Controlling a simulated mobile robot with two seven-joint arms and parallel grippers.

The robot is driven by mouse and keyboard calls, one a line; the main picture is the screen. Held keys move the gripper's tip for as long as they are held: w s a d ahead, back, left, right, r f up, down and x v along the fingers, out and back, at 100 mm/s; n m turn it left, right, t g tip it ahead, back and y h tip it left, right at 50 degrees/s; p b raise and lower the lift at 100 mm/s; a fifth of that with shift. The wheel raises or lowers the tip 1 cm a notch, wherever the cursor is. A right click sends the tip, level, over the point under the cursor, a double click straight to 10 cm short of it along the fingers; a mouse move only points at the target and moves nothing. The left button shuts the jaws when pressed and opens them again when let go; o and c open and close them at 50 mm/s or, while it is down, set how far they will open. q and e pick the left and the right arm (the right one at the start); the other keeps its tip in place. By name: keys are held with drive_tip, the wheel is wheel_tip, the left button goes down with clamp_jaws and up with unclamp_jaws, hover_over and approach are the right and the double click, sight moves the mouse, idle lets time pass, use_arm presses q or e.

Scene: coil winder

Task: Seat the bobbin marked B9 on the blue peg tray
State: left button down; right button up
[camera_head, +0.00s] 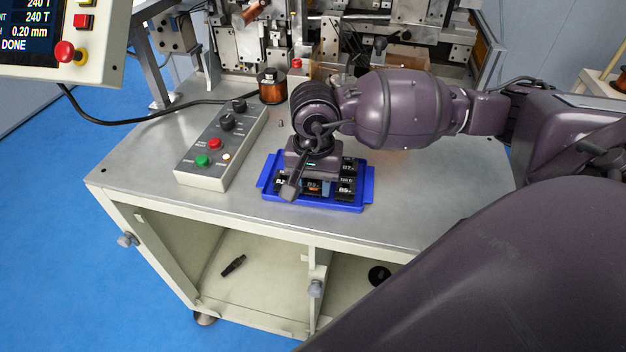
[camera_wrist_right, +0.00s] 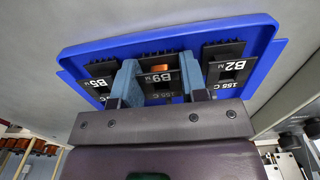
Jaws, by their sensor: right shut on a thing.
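The blue peg tray (camera_head: 337,206) lies on the metal bench top, and its rim also shows in the right wrist view (camera_wrist_right: 262,28). My right gripper (camera_wrist_right: 160,80) points down over the tray's front middle; in the head view it (camera_head: 312,182) partly covers the tray. Its two grey-blue fingers are shut on the bobbin marked B9 (camera_wrist_right: 160,77), a black-flanged bobbin with some copper showing. B9 is between bobbins B5 (camera_wrist_right: 99,83) and B2 (camera_wrist_right: 226,65). I cannot tell whether B9 touches the tray floor. My left gripper is out of view.
Another bobbin marked B7 (camera_head: 348,167) sits in the tray's back right. A grey control box (camera_head: 215,160) with buttons stands left of the tray. A copper-wound bobbin (camera_head: 272,88) stands behind, before the winder (camera_head: 330,35). Bench space right of the tray is clear.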

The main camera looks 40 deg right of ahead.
drive_tip(key=shift+f, duration=0.15)
drive_tip(key=o, duration=1)
drive_tip(key=shift+o, duration=0.2)
wheel_tip(320, 180, up, 11)
drive_tip(key=shift+f, duration=0.1)
